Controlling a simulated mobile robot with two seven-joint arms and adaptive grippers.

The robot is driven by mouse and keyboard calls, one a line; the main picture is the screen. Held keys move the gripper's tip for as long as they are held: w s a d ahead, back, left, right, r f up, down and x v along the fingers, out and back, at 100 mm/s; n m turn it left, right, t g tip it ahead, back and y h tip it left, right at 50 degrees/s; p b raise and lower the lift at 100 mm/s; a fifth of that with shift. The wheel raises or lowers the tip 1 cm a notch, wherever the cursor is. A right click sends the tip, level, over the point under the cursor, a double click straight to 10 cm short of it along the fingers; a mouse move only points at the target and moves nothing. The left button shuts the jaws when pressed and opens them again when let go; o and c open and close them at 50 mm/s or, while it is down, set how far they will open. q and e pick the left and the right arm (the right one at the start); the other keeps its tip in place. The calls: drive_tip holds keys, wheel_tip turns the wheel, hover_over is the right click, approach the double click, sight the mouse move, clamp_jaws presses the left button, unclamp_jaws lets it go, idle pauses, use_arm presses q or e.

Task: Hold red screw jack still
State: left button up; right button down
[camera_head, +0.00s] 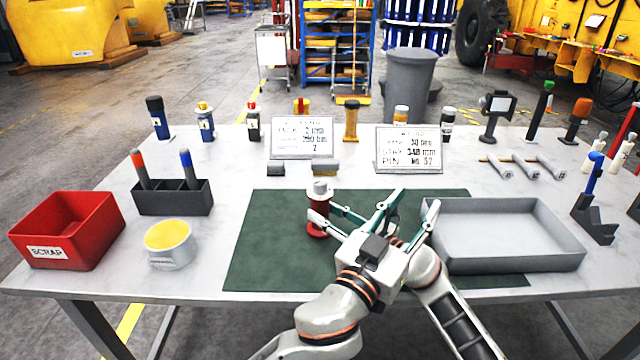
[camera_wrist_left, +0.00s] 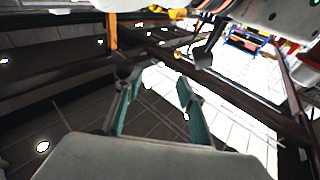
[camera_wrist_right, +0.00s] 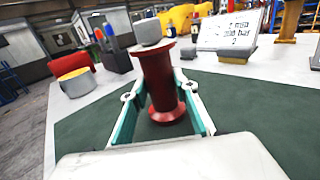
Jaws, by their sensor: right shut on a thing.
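The red screw jack (camera_head: 317,232) stands upright on the dark green mat (camera_head: 270,245), with a pale grey top. In the right wrist view the jack (camera_wrist_right: 160,85) shows as a red column with flared ends, between the two fingers. My right gripper (camera_head: 332,216) is shut on it, low on its body. My left gripper (camera_head: 409,208) is to the right of the jack, over the mat near the grey tray. Its fingers are apart with nothing between them, also in the left wrist view (camera_wrist_left: 158,100). My crossed arms hide part of the mat.
A grey tray (camera_head: 575,262) is at the right and a red scrap bin (camera_head: 95,243) at the left. A yellow-topped pot (camera_head: 170,257) and dark pen holder (camera_head: 190,205) stand left of the mat. Two signs (camera_head: 303,150) (camera_head: 408,163) stand behind. The mat's left part is clear.

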sight(319, 188)
use_arm(q)
drive_tip(key=w+a+f+n+t+y, duration=0.1)
drive_tip(key=w+a+f+n+y, duration=0.15)
drive_tip(key=a+y, duration=0.45)
drive_tip(key=w+a+f+n+t+y, duration=0.1)
drive_tip(key=a+f+n+y, duration=0.25)
drive_tip(key=a, duration=0.65)
drive_tip(key=w, duration=0.8)
drive_tip(key=w+r, duration=0.1)
drive_tip(key=w, duration=0.3)
drive_tip(key=shift+d, duration=0.4)
clamp_jaws()
